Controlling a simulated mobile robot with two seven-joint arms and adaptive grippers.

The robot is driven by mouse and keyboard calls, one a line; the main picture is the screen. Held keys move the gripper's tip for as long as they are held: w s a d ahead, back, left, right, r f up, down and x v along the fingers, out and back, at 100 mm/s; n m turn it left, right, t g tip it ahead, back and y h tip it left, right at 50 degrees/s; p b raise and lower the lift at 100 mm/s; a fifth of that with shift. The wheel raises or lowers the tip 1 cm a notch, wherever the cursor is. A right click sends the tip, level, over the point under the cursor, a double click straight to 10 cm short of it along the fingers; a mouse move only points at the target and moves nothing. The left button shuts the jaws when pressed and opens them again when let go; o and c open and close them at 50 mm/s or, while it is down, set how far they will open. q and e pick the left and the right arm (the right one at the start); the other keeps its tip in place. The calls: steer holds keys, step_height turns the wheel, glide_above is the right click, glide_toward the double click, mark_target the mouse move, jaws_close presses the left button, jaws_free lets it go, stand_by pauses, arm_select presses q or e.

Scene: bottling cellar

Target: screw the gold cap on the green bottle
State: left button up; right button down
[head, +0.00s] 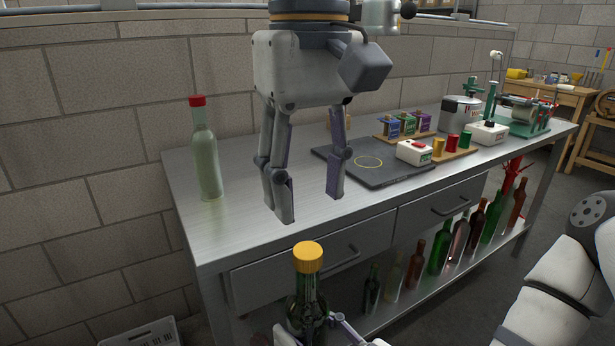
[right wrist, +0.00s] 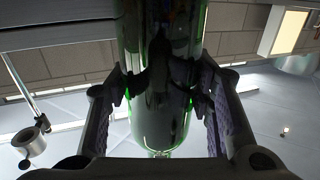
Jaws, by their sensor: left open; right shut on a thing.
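The green bottle (head: 305,312) stands upright at the lower middle of the head view, in front of the bench. The gold cap (head: 308,257) sits straight on top of its neck; whether it is threaded tight cannot be told. My right gripper (right wrist: 160,98) is shut around the bottle's body, with one finger on each side in the right wrist view. Its fingers are partly cut off in the head view. My left gripper (head: 310,198) is open and empty, pointing down, higher in the picture than the cap and apart from it.
A pale bottle with a red cap (head: 206,155) stands at the bench's left end. A dark mat (head: 385,178) with a yellow ring, a white box (head: 413,151) and coloured cylinders (head: 452,143) are further right. Several bottles stand on the lower shelf (head: 408,292).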

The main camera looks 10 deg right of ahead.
mark_target(307, 250)
arm_select(q)
step_height(307, 250, down, 8)
stand_by(0.4)
steer(key=shift+c, duration=0.2)
jaws_close()
